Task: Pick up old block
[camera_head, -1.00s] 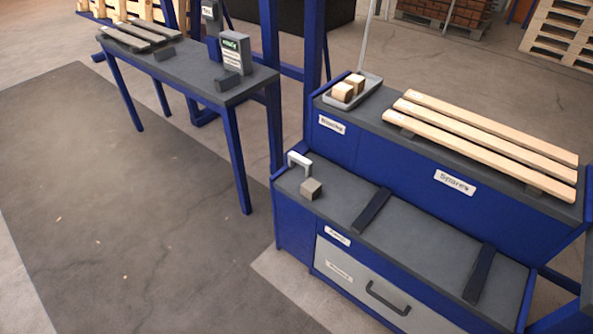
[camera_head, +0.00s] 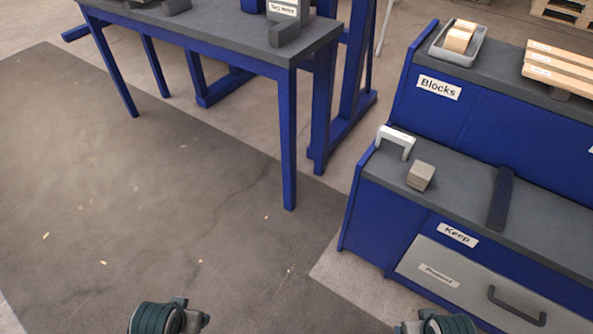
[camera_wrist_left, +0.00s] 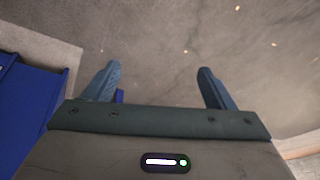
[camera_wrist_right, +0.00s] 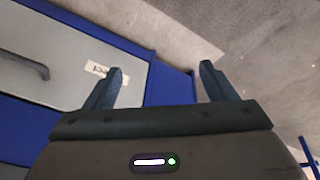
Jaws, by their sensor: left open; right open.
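A weathered grey-brown block (camera_head: 420,176) sits on the lower dark shelf (camera_head: 465,190) of the blue bench, beside a white bracket-shaped handle. I cannot tell for certain whether it is the old block. Dark grey blocks also show on the far table: one at its near corner (camera_head: 287,36), another at the top edge (camera_head: 176,6). My left gripper (camera_wrist_left: 160,80) is open and empty above the floor. My right gripper (camera_wrist_right: 161,70) is open and empty near the drawer front. In the head view only parts of both show at the bottom edge, well short of the blocks.
A grey tray (camera_head: 440,52) with light wood blocks (camera_head: 459,38) stands on the upper shelf above the "Blocks" label (camera_head: 439,88). Light slats (camera_head: 555,68) lie to its right. A dark bar (camera_head: 501,198) crosses the lower shelf. The floor (camera_head: 180,210) at left is clear.

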